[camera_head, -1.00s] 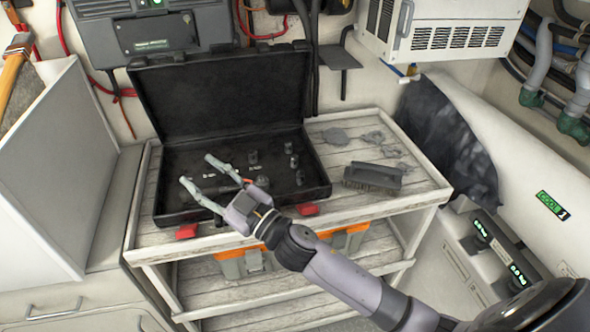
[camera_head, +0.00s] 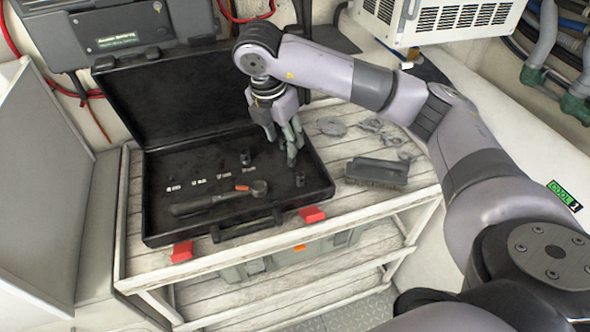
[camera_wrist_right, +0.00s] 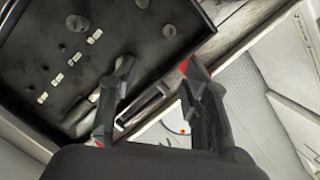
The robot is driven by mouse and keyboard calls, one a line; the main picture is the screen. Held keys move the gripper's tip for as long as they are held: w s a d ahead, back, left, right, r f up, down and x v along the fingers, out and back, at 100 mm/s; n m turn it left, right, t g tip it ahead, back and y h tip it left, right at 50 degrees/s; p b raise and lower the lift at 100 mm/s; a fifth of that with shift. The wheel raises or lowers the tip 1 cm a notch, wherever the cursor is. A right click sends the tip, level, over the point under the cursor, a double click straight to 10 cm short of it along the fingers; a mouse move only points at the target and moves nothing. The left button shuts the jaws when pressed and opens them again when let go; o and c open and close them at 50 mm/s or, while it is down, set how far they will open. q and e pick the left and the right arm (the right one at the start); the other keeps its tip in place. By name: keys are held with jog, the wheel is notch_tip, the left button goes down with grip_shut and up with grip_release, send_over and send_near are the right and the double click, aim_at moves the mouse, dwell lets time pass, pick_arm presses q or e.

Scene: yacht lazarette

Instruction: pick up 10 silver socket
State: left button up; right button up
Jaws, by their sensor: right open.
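The open black tool case (camera_head: 160,219) holds a few small sockets. One dark socket (camera_head: 245,157) stands behind the rightmost white label. Another socket (camera_head: 300,180) stands near the case's right side, just below my fingers. The labels are too small to read surely, so I cannot tell which socket is the 10. My right gripper (camera_head: 284,152) is open and empty, pointing down over the right part of the case, hiding what lies behind it. In the right wrist view, its spread fingers (camera_wrist_right: 158,68) have sockets (camera_wrist_right: 77,22) (camera_wrist_right: 169,31) beyond them. My left gripper is out of view.
A ratchet (camera_head: 215,201) with a reddish part lies along the case's front. The raised lid (camera_head: 170,100) stands behind. A dark brush (camera_head: 377,170) and flat grey pieces (camera_head: 332,126) lie right of the case on the wooden cart top (camera_head: 335,222).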

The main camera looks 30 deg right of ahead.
jog(key=d, duration=0.1)
jog(key=p, duration=0.2)
send_over(300, 174)
jog(key=a, duration=0.1)
notch_tip(300, 174, down, 11)
jog(key=shift+a+r, duration=0.1)
jog(key=x, duration=0.1)
jog(key=p+x, duration=0.1)
jog(key=x, duration=0.1)
jog(key=p+x, duration=0.1)
jog(key=shift+s+d+f, duration=0.2)
jog(key=shift+s+f, duration=0.1)
jog(key=shift+f, duration=0.45)
jog(key=shift+w, duration=0.1)
jog(key=shift+c, duration=0.3)
grip_shut()
jog(key=shift+r, duration=0.1)
